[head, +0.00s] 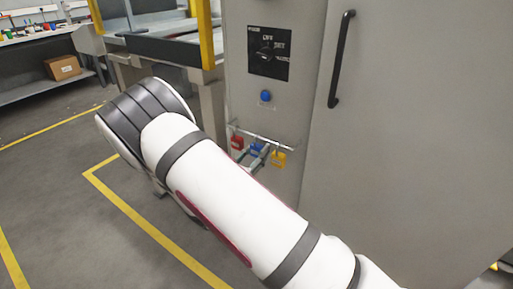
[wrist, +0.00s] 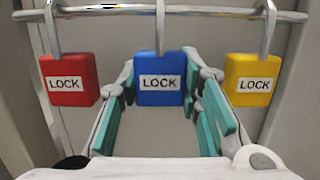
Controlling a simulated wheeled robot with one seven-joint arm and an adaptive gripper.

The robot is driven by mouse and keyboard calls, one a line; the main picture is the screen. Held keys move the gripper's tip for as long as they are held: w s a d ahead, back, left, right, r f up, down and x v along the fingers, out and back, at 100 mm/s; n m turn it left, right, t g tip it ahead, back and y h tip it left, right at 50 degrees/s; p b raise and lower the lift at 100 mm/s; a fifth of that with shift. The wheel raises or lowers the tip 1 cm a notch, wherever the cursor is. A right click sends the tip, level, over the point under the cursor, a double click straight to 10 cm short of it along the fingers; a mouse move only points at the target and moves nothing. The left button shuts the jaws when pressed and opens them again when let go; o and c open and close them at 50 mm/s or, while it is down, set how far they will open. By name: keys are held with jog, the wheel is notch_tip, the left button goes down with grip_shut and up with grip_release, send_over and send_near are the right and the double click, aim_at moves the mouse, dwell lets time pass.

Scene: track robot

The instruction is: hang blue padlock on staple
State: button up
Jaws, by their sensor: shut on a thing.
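The blue padlock (wrist: 160,80), labelled LOCK, is upright with its shackle over a horizontal metal rail (wrist: 100,9). My gripper (wrist: 163,92) is shut on its body, with teal-padded fingers on its left and right sides. In the head view the blue padlock (head: 257,149) shows small on the rail, low on the grey cabinet, partly hidden by my gripper (head: 256,157). A panel with a rotary switch (head: 266,54) is higher on the cabinet, with a round blue part (head: 265,96) below it. I cannot make out the staple for certain.
A red padlock (wrist: 68,80) hangs close on the left and a yellow padlock (wrist: 252,80) close on the right, both on the same rail. A black door handle (head: 341,60) stands out at the right. My arm hides part of the cabinet's lower front.

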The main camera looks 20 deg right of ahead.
jog(key=shift+r, duration=0.3)
jog(key=shift+r+p, duration=0.35)
jog(key=shift+p, duration=0.15)
jog(key=shift+r, duration=0.15)
jog(key=shift+a, duration=0.1)
jog(key=r+p+v, duration=0.2)
jog(key=v, duration=1)
jog(key=shift+s+a, duration=0.4)
jog(key=shift+r, duration=0.15)
